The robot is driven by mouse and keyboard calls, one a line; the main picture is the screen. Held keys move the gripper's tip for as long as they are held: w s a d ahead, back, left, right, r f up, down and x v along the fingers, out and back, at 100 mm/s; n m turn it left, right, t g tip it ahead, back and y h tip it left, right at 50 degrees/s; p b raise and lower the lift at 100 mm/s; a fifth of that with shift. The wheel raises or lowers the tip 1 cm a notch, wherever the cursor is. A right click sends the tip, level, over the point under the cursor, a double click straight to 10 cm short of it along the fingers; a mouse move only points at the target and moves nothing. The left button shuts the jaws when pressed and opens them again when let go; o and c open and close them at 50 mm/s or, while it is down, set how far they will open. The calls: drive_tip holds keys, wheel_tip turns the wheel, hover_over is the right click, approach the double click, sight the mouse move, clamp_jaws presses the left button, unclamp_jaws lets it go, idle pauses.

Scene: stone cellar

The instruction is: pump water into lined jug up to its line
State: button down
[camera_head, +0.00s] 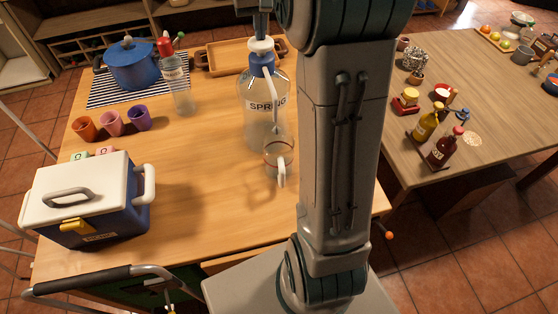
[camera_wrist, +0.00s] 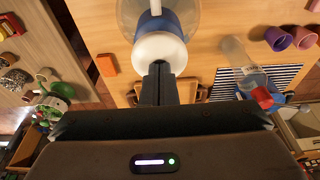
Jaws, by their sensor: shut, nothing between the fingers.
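A large clear bottle labelled "SPRING" (camera_head: 264,110) stands on the wooden table in the head view, with a blue and white pump (camera_head: 262,60) on its top. The pump's white spout points down towards a clear jug (camera_head: 278,160) with a red line and a white handle, close in front of the bottle. The water level in the jug cannot be made out. My gripper (camera_wrist: 159,72) is shut and empty, its fingertips at the white round pump head (camera_wrist: 160,52) in the wrist view. Whether they touch it is unclear. In the head view my gripper (camera_head: 262,32) is above the pump.
A blue and white cool box (camera_head: 90,200), several cups (camera_head: 112,123), a red-topped siphon bottle (camera_head: 178,82), a blue pot (camera_head: 131,64) and a wooden tray (camera_head: 232,58) share the table. A second table (camera_head: 470,75) stands right.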

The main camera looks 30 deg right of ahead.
drive_tip(key=shift+b+x, duration=0.5)
drive_tip(key=shift+x, duration=0.45)
drive_tip(key=shift+w+p+v, duration=0.1)
drive_tip(key=shift+p+v, duration=0.8)
drive_tip(key=shift+v, duration=0.15)
drive_tip(key=shift+w+p+v, duration=0.15)
drive_tip(key=shift+p+v, duration=0.7)
drive_tip(key=shift+v, duration=0.2)
drive_tip(key=shift+r, duration=0.1)
drive_tip(key=shift+f, duration=0.2)
drive_tip(key=shift+s+b+x, duration=0.2)
drive_tip(key=shift+b+x, duration=0.55)
drive_tip(key=shift+x, duration=0.2)
drive_tip(key=shift+s+b+x, duration=0.2)
drive_tip(key=shift+b+x, duration=0.5)
drive_tip(key=shift+x, duration=0.3)
drive_tip(key=shift+w+p+v, duration=0.2)
drive_tip(key=shift+p+v, duration=0.7)
drive_tip(key=shift+v, duration=0.1)
drive_tip(key=shift+w+p+v, duration=0.2)
drive_tip(key=shift+p+v, duration=0.65)
drive_tip(key=shift+v, duration=0.15)
drive_tip(key=shift+r, duration=0.2)
drive_tip(key=shift+f, duration=0.25)
